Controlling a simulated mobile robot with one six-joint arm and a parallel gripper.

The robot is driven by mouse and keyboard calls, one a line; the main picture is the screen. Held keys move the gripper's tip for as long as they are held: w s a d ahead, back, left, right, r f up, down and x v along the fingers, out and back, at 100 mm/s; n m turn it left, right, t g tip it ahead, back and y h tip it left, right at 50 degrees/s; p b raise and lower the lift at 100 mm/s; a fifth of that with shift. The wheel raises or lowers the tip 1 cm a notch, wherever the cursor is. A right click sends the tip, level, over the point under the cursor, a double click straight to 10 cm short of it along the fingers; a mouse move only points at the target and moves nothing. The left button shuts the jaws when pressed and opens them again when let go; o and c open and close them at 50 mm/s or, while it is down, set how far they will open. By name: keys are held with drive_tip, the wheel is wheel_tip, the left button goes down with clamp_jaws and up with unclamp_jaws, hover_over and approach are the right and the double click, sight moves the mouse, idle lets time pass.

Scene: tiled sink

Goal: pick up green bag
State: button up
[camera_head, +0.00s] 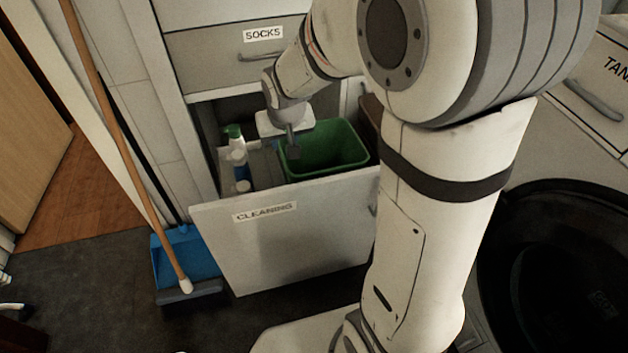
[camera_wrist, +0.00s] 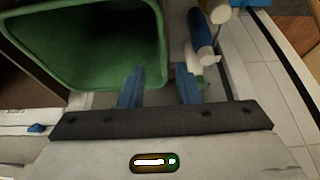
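The green bag (camera_head: 338,149) looks like an open, empty green bin or liner standing in the pulled-out drawer marked CLEANING. In the wrist view the green bag (camera_wrist: 85,45) fills the upper left, its opening facing the camera. My gripper (camera_head: 293,152) points down at the bag's left rim in the head view. In the wrist view my gripper (camera_wrist: 160,70) has its two blue fingers apart with nothing held. The left finger overlaps the bag's near corner and the right finger lies outside it. I cannot tell whether either touches the bag.
White and blue bottles (camera_head: 238,158) stand left of the bag in the drawer. The drawer front (camera_head: 300,225) rises before it, and a SOCKS drawer (camera_head: 225,55) is above. A broom (camera_head: 120,130) and blue dustpan (camera_head: 185,257) stand left. A black round opening (camera_head: 560,270) is at right.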

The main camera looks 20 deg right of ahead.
drive_tip(key=b+x, duration=0.4)
drive_tip(key=x, duration=0.5)
drive_tip(key=shift+w+a+r, duration=0.1)
drive_tip(key=shift+w+a, duration=0.05)
drive_tip(key=shift+f, duration=0.3)
idle(0.4)
clamp_jaws()
idle(0.4)
